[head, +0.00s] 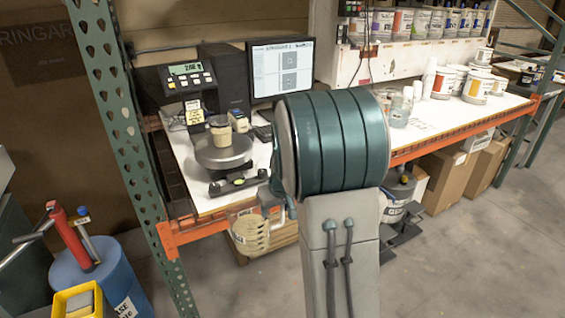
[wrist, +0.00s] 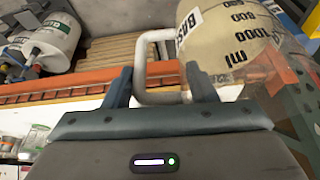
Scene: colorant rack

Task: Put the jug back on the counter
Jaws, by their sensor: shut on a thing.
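The jug (head: 250,232) is clear plastic with cream-coloured contents and black volume marks. In the head view it hangs in front of and below the orange front beam of the counter, apart from the white top (head: 425,122). In the wrist view the jug (wrist: 235,40) fills the upper right, and its pale handle (wrist: 142,62) lies between the fingers. My gripper (wrist: 159,84) is shut on that handle. In the head view my arm hides most of my gripper and part of the jug's right side.
A scale (head: 223,152) with a small can (head: 220,130) stands on the counter's left part. A monitor (head: 285,68) stands behind. Cups and paint cans (head: 478,88) occupy the right part. A green rack post (head: 135,120) rises at the left. Boxes (head: 445,180) and a bucket (head: 397,200) sit underneath.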

